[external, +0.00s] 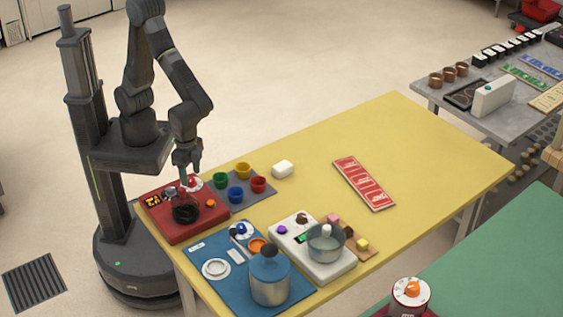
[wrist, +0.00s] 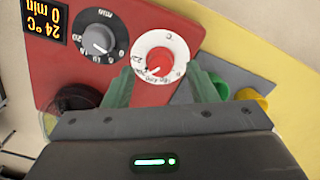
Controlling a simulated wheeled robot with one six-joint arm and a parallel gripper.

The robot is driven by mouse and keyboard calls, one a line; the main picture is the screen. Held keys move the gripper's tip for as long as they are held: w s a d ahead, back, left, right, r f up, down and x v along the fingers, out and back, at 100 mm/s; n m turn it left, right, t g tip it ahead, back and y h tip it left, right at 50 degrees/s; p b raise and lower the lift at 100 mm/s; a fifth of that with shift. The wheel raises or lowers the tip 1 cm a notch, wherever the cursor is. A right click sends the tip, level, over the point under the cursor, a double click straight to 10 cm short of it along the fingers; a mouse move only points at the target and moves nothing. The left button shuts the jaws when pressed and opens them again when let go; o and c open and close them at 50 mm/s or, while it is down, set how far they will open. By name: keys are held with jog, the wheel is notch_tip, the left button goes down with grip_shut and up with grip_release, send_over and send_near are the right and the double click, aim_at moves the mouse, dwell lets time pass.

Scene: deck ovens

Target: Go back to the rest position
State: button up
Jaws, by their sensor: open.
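My gripper (external: 187,180) is open and empty, pointing down over the red oven control box (external: 205,229) at the table's left end. In the wrist view, its two greenish fingers (wrist: 161,78) stand apart, with a white dial with a red centre (wrist: 158,52) between and just beyond their tips. I cannot tell whether they touch it. A grey dial (wrist: 100,33) and a display (wrist: 45,20) reading 24 °C and 0 min are beside it. My arm is bent and reaches down from the column.
A grey mat (external: 246,203) with several coloured cups lies right of the box.

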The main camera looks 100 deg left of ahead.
notch_tip(320, 180, up, 12)
notch_tip(320, 180, down, 14)
jog(key=shift+r, duration=0.2)
jog(key=shift+f, duration=0.2)
jog(key=n, duration=0.6)
jog(key=shift+r+n+p, duration=0.1)
jog(key=shift+n+p, duration=0.2)
jog(key=shift+p, duration=0.1)
jog(key=n+p, duration=0.1)
jog(key=n, duration=0.5)
jog(key=n+p, duration=0.1)
jog(key=n, duration=0.3)
jog(key=shift+n+p, duration=0.55)
jog(key=shift+n, duration=1.35)
jog(key=shift+o, duration=0.5)
